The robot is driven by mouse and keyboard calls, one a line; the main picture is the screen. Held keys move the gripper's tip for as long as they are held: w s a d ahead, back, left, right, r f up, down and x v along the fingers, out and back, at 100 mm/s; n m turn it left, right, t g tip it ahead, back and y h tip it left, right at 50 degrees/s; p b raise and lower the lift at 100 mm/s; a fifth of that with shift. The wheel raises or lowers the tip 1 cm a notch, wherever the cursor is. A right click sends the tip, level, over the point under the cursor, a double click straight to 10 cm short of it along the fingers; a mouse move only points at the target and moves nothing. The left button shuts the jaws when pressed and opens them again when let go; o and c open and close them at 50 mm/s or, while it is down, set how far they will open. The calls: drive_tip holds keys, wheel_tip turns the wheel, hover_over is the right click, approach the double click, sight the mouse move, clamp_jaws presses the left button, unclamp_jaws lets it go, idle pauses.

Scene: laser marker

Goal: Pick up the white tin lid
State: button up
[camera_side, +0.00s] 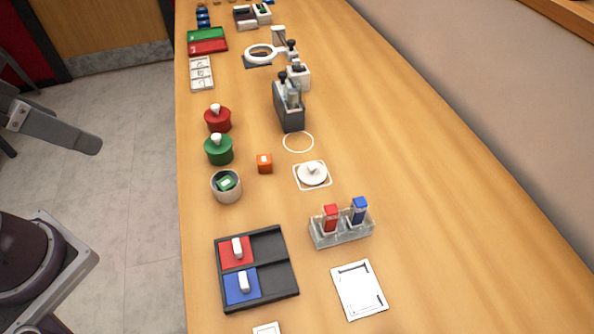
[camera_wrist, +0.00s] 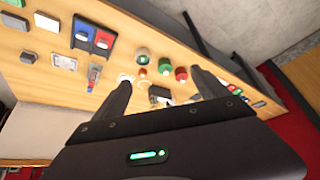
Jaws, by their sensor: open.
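The white tin lid (camera_side: 312,174) is a round disc with a small knob on top. It lies inside a white outlined square on the table in the side view. In the wrist view the lid (camera_wrist: 125,78) is small and partly hidden near the left finger. A white open tin (camera_side: 226,190) with a green block (camera_side: 225,183) inside stands to its left and slightly nearer in the side view. My gripper (camera_wrist: 160,92) is open and empty in the wrist view, high over the table and well away from the lid.
Green (camera_side: 218,151) and red (camera_side: 217,119) lidded tins stand farther left. A clear rack (camera_side: 341,234) with red and blue pieces is nearer, beside a black tray (camera_side: 277,298). The table right of the lid is clear.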

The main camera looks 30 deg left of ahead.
drive_tip(key=w+d+r+m+g, duration=0.1)
drive_tip(key=w+d+r+m, duration=0.15)
drive_tip(key=w+m, duration=0.45)
drive_tip(key=m+g, duration=0.4)
drive_tip(key=m, duration=0.8)
hover_over(313, 165)
drive_tip(key=a, duration=0.2)
wheel_tip(313, 165, down, 20)
drive_tip(key=r, duration=0.1)
drive_tip(key=shift+m+g, duration=0.3)
drive_tip(key=shift+m, duration=0.1)
drive_tip(key=f, duration=0.3)
drive_tip(key=d+f, duration=0.1)
drive_tip(key=f, duration=0.2)
drive_tip(key=d+f, duration=0.1)
drive_tip(key=f, duration=0.3)
drive_tip(key=shift+f, duration=0.1)
drive_tip(key=shift+c, duration=0.5)
drive_tip(key=c, duration=1.3)
